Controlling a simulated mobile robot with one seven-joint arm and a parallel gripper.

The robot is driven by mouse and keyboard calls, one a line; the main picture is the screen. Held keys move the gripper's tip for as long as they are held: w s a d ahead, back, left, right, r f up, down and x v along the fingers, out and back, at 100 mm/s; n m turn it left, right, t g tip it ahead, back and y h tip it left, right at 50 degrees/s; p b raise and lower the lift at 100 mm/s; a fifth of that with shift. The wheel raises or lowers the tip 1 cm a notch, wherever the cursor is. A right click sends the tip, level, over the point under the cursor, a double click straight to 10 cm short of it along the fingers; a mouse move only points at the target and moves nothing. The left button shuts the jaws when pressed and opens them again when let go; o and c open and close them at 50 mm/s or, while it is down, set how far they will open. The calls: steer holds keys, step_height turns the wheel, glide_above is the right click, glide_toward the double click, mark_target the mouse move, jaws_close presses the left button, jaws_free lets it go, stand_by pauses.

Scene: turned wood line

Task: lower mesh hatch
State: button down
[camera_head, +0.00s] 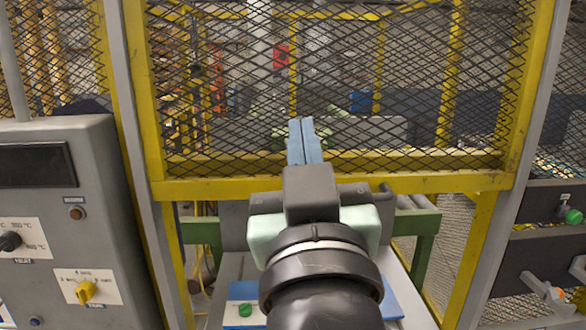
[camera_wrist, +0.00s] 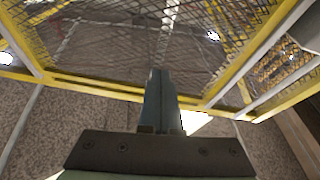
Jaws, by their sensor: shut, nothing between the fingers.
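The mesh hatch (camera_head: 340,185) is a yellow-framed panel of dark diamond mesh, standing upright between grey posts in the head view. Its bottom bar is above an open gap. My gripper (camera_head: 302,124) is shut and empty, its blue-grey fingers pointing up in front of the mesh and overlapping the bottom bar. In the wrist view the fingers of my gripper (camera_wrist: 160,74) cross the line of the yellow bar (camera_wrist: 95,87), with mesh beyond. I cannot tell whether the fingertips touch the hatch. My wrist hides part of the gap.
A grey control cabinet (camera_head: 75,230) with a yellow knob (camera_head: 86,291) stands at the left. Green framework (camera_head: 425,235) and a blue panel (camera_head: 392,298) show in the gap below. At the right is a dark unit with a green button (camera_head: 573,216).

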steer(key=w+d+f+g+p, duration=0.2)
steer(key=w+f+p, duration=0.1)
steer(key=w+f, duration=0.3)
steer(key=w+d+f+g+p, duration=0.1)
steer(key=w+f+g+p, duration=0.1)
steer(key=w+f+p, duration=0.2)
steer(key=shift+w+d+f+n+g, duration=0.35)
steer(key=shift+w+f, duration=1.05)
steer(key=shift+w, duration=0.6)
steer(key=shift+f, duration=0.15)
step_height(320, 180, down, 51)
steer(key=b, duration=4)
